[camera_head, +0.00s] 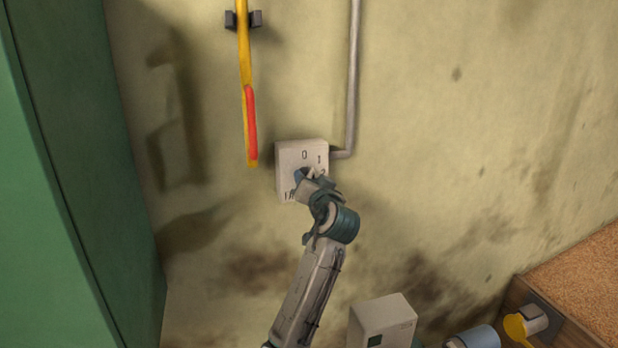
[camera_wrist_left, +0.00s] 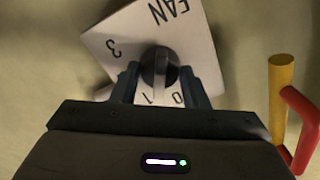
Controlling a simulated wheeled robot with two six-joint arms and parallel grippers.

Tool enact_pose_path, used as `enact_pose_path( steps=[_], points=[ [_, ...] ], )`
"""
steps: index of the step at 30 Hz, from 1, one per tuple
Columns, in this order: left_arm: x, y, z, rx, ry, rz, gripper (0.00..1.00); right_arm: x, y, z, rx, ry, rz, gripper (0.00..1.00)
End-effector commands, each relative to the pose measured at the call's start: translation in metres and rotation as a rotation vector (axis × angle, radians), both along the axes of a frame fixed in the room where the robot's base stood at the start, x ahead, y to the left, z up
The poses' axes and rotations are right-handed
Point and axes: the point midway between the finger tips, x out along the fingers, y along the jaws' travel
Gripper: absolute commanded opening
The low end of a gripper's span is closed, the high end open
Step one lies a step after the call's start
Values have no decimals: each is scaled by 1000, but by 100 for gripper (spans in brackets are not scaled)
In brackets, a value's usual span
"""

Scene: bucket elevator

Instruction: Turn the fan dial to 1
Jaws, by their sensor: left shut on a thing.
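In the left wrist view the switch box (camera_wrist_left: 203,42) shows FAN, 3, 1 and 0; the 2 is hidden. The dark grey knob (camera_wrist_left: 160,67) sits between the two fingers of my left gripper (camera_wrist_left: 157,82), which is shut on it. The knob's ridge runs toward the gap between 0 and 1; I cannot make out a pointer mark. My right gripper is not in view.
A yellow rod with a red section (camera_head: 251,120) hangs left of the switch box. A grey conduit (camera_head: 352,80) runs up from its right. A green cabinet (camera_head: 70,180) stands at left. A pale box (camera_head: 383,318) and a wooden bin of brown grain (camera_head: 590,280) are lower right.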

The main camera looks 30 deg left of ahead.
Motion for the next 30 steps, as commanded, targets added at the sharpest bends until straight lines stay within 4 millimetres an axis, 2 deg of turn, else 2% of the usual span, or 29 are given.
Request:
enact_pose_path(
  steps=[12,29,30],
  points=[
    [0,0,0,136,164,-1,18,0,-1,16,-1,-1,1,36],
    [0,0,-1,160,190,0,18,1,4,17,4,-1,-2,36],
    [0,0,-1,160,190,0,42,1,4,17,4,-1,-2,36]
  ],
)
